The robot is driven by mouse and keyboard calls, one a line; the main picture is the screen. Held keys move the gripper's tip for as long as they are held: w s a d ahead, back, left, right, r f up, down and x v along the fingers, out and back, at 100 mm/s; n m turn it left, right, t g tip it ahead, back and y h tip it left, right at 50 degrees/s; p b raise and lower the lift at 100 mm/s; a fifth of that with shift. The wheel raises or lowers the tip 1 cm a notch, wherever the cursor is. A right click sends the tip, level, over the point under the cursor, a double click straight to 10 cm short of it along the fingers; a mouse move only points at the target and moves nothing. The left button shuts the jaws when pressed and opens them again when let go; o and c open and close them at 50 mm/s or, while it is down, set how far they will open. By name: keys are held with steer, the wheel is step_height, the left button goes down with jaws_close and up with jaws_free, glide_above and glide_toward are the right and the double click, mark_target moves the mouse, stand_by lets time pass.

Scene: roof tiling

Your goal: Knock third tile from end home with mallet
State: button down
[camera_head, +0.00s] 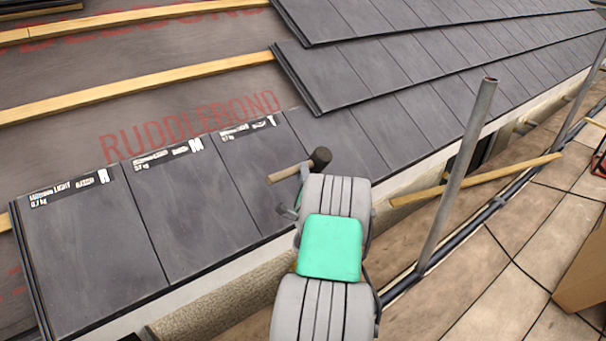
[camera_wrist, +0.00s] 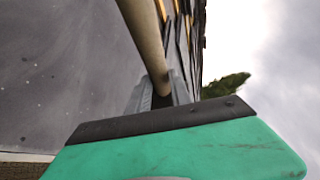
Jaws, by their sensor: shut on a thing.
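The mallet has a dark head (camera_head: 320,159) and a pale wooden handle (camera_head: 284,173). My gripper (camera_head: 293,196) is shut on the handle, which also shows between the fingers in the wrist view (camera_wrist: 146,40). The mallet head is out of the wrist view. The third tile from the left end (camera_head: 252,178) is dark grey with a white label along its top edge. In the head view the mallet overlaps its right part and the joint with the neighbouring tile. I cannot tell whether the head touches a tile. My arm hides the lower right of this area.
Two more labelled tiles (camera_head: 85,255) lie to the left in the bottom row. Wooden battens (camera_head: 150,88) cross the bare underlay above. A scaffold pole (camera_head: 458,175) stands right of my arm, with a gutter-side plank (camera_head: 480,180) near it.

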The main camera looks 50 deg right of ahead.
steer(key=shift+r+m+p, duration=0.15)
steer(key=shift+m+p, duration=0.15)
steer(key=shift+p, duration=0.55)
steer(key=shift+s+a, duration=0.1)
steer(key=shift+a, duration=0.05)
stand_by(0.6)
steer(key=w+f, duration=0.1)
steer(key=f, duration=0.1)
steer(key=w+f, duration=0.1)
steer(key=f, duration=0.1)
steer(key=w+d+f, duration=0.1)
steer(key=f, duration=0.1)
steer(key=shift+w, duration=0.35)
steer(key=shift+f, duration=0.15)
steer(key=shift+s, duration=0.1)
steer(key=s+a+r, duration=0.1)
steer(key=s+r, duration=0.3)
steer(key=r, duration=0.4)
steer(key=shift+s, duration=0.15)
steer(key=shift+a, duration=0.1)
